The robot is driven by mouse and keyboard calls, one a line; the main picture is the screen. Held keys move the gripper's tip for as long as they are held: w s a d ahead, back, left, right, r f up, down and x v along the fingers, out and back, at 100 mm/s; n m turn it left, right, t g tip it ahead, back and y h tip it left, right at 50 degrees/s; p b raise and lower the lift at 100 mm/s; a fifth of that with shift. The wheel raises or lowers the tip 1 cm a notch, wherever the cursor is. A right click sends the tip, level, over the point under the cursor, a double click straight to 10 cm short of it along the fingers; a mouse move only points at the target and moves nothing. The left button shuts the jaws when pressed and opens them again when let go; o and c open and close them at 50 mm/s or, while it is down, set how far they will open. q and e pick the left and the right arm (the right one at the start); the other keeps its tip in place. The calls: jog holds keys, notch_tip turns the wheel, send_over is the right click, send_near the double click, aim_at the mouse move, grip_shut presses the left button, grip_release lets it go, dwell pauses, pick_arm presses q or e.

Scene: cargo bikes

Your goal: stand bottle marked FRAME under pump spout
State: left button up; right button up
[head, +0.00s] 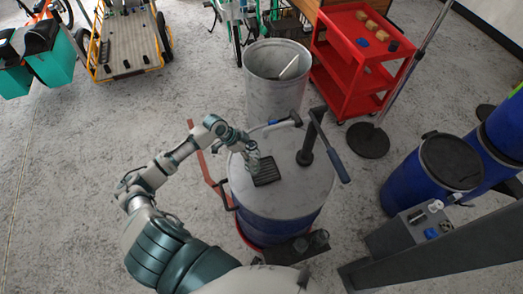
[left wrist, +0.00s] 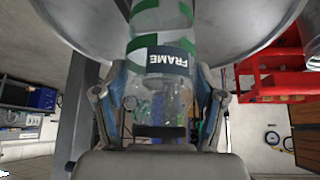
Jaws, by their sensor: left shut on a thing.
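My left gripper (head: 247,150) is over the top of the blue drum (head: 270,228). In the left wrist view its fingers (left wrist: 160,108) are shut on a clear bottle (left wrist: 160,20) with green bands and a dark label reading FRAME. In the head view the bottle is small and mostly hidden by the gripper, just beside the black drip grate (head: 266,172). I cannot tell whether it touches the grate. The pump (head: 306,150) stands on the drum lid, with its spout (head: 276,126) reaching left near my gripper. My right gripper is not in view.
A blue-ended pump lever (head: 336,164) sticks out at the right of the pump. A grey bin (head: 277,85) stands behind the drum, and a red cart (head: 352,70) is behind right. More blue drums (head: 418,180) stand at right.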

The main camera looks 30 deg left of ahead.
pick_arm(q)
jog(key=d, duration=0.1)
jog(key=w+d+p, duration=0.1)
jog(key=d, duration=0.1)
jog(key=w+d, duration=0.1)
jog(key=shift+w+d+f, duration=0.1)
jog(key=shift+w+d, duration=0.1)
jog(key=shift+d, duration=0.2)
jog(key=o, duration=1)
jog(key=shift+a, duration=0.2)
jog(key=shift+c, duration=0.2)
jog(key=shift+o, duration=1.4)
jog(key=shift+a+f, duration=0.1)
jog(key=shift+a, duration=0.05)
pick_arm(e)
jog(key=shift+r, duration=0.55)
pick_arm(q)
jog(key=shift+s+d+r, duration=0.1)
jog(key=shift+d+r, duration=0.1)
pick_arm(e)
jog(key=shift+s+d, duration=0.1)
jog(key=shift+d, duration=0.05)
